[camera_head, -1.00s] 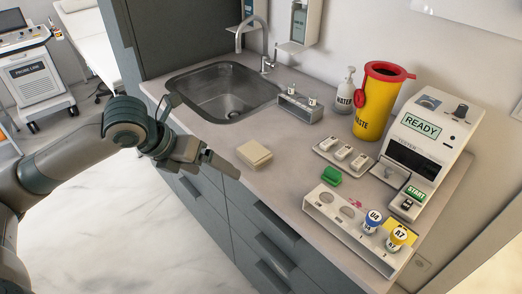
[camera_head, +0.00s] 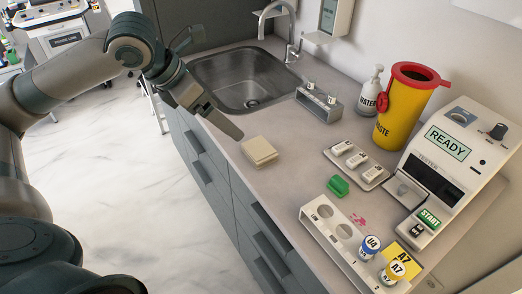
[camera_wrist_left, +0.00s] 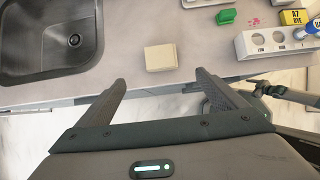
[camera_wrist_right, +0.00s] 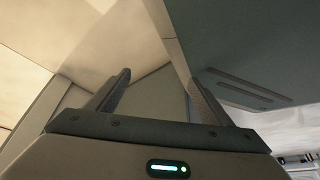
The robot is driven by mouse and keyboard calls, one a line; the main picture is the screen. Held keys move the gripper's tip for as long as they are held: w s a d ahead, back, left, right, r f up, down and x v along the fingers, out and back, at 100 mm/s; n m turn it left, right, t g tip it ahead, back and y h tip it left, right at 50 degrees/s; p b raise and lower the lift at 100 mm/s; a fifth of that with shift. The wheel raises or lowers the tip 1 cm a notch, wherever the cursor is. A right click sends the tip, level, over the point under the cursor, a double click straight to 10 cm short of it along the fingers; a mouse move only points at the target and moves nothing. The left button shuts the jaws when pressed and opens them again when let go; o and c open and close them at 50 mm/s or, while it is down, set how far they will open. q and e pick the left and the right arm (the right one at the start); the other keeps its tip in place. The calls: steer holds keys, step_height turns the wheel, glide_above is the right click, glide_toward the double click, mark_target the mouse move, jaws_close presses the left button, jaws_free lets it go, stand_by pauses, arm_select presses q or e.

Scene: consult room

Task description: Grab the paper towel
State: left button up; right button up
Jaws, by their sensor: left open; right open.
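The paper towel, a small cream folded stack (camera_head: 259,151), lies flat on the counter (camera_head: 290,190) near its front edge, right of the sink. It also shows in the left wrist view (camera_wrist_left: 160,57), beyond and between my fingertips. My left gripper (camera_head: 222,122) is above the counter's front edge, just left of the towel in the head view; it is open and empty, apart from the towel. My right gripper shows only in its own wrist view (camera_wrist_right: 160,82), open and empty, near a grey panel and pale surfaces.
The sink (camera_head: 240,75) is behind the left gripper. A green block (camera_head: 338,186), a tray of white pieces (camera_head: 357,163), a vial rack (camera_head: 345,240), a yellow waste bin (camera_head: 403,110) and the tester (camera_head: 450,165) stand right. Counter around the towel is clear.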

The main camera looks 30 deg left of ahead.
arm_select(q)
steer(key=p, duration=0.1)
glide_toward(258, 148)
steer(key=x, duration=0.2)
steer(key=shift+w+f, duration=0.2)
steer(key=shift+w+d+f, duration=0.2)
steer(key=shift+w+f, duration=0.05)
steer(key=shift+f, duration=0.2)
steer(key=shift+w+d+f+p, duration=0.1)
steer(key=shift+w+f+p, duration=0.05)
steer(key=shift+f+p, duration=0.2)
steer(key=shift+w+d+f, duration=0.1)
steer(key=shift+d+f, duration=0.05)
steer(key=shift+f, duration=0.1)
steer(key=p+x, duration=0.1)
steer(key=x, duration=0.2)
steer(key=shift+d+f, duration=0.1)
steer(key=shift+f, duration=0.1)
steer(key=shift+w+f, duration=0.15)
steer(key=shift+f, duration=0.05)
steer(key=c, duration=1.1)
arm_select(e)
steer(key=s+d+f+g+h, duration=0.1)
steer(key=s+d, duration=0.3)
steer(key=s, duration=0.6)
steer(key=shift+s+d+g, duration=0.15)
steer(key=shift+s+g, duration=0.05)
steer(key=shift+g, duration=0.7)
